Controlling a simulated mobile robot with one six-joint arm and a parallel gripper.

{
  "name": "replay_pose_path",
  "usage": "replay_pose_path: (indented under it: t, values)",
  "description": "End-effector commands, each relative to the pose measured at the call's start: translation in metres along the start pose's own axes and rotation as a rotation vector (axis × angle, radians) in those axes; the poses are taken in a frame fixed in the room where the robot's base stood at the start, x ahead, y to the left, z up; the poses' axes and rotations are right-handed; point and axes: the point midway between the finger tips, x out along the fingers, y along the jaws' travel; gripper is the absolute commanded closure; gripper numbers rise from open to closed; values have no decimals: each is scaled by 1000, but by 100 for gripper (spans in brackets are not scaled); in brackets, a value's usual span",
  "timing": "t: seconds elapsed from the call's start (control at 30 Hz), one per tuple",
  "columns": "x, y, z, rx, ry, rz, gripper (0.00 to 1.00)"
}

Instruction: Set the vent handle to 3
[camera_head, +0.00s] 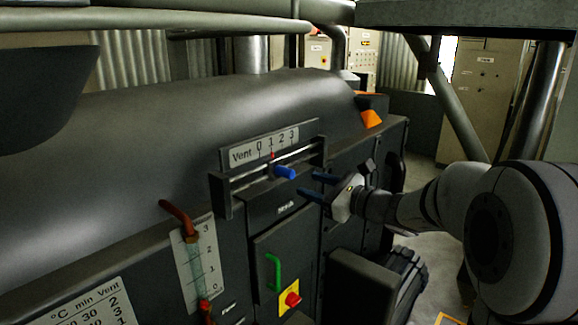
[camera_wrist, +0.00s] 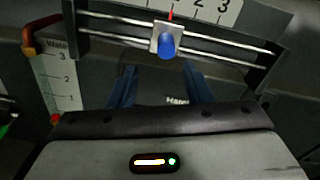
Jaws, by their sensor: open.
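The vent handle is a blue knob (camera_head: 285,172) on a small metal slider that rides on two horizontal rails under the Vent scale (camera_head: 264,149). Its red pointer stands at about 1. In the wrist view the knob (camera_wrist: 166,46) faces me, with the 2 and 3 marks to its right. My gripper (camera_head: 309,184) is open, with blue fingers, just right of and slightly below the knob in the head view. In the wrist view the gripper (camera_wrist: 160,74) straddles the knob's sideways position, with the fingertips below it. It looks empty and apart from the knob.
Left of the rails is a water gauge (camera_head: 197,262) with a red lever (camera_head: 176,218) on top. Below are a green handle (camera_head: 273,271) and a red knob on a yellow plate (camera_head: 291,299). The rail's right part is clear of other things up to its end bracket.

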Motion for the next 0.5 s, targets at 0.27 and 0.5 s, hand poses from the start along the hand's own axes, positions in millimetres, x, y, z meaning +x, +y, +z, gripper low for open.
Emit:
replay_pose_path:
  t: [0.27, 0.5]
  values:
    - [28, -9, 5, 31, -21, -22, 55]
    - [65, -10, 6, 29, -19, -22, 55]
